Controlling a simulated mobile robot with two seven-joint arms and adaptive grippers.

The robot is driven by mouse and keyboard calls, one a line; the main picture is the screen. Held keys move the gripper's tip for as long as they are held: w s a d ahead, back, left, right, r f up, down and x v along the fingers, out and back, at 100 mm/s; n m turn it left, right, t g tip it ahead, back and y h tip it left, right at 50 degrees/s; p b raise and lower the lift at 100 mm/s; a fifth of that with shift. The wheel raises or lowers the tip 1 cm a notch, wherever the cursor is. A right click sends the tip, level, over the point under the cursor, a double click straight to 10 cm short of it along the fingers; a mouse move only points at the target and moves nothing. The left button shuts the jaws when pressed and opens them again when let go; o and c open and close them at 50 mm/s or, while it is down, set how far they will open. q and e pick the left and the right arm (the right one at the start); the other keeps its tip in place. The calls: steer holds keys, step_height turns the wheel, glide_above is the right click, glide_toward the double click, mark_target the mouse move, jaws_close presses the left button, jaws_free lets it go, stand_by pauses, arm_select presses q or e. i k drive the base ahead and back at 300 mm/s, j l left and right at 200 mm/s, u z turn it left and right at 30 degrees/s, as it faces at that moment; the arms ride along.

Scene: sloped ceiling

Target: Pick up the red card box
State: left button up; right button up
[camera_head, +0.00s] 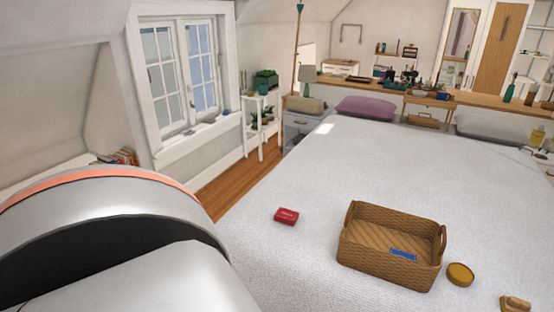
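The red card box (287,216) is a small flat red box with faint light marks on top. It lies on the white bed (270,255), left of a wicker basket, and nothing touches it. A large grey and white part of my own body with an orange band fills the lower left of the head view. Neither of my grippers shows in this view, so I cannot see whether they are open or shut.
The brown wicker basket (390,271) holds a blue item (403,254). A round yellow-brown tin (460,274) and a small wooden-looking object (515,304) lie to its right. A purple pillow (366,107) is at the far end. The bed beyond the card box is clear.

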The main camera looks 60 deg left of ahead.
mark_target(286, 216)
steer(key=u, duration=1.7)
steer(key=j+z, duration=0.1)
steer(key=z, duration=0.85)
steer(key=j+z, duration=0.8)
steer(key=z, duration=0.2)
steer(key=k+j+z, duration=0.2)
steer(key=j, duration=0.25)
steer(key=k+j+z, duration=0.25)
steer(key=j, duration=0.15)
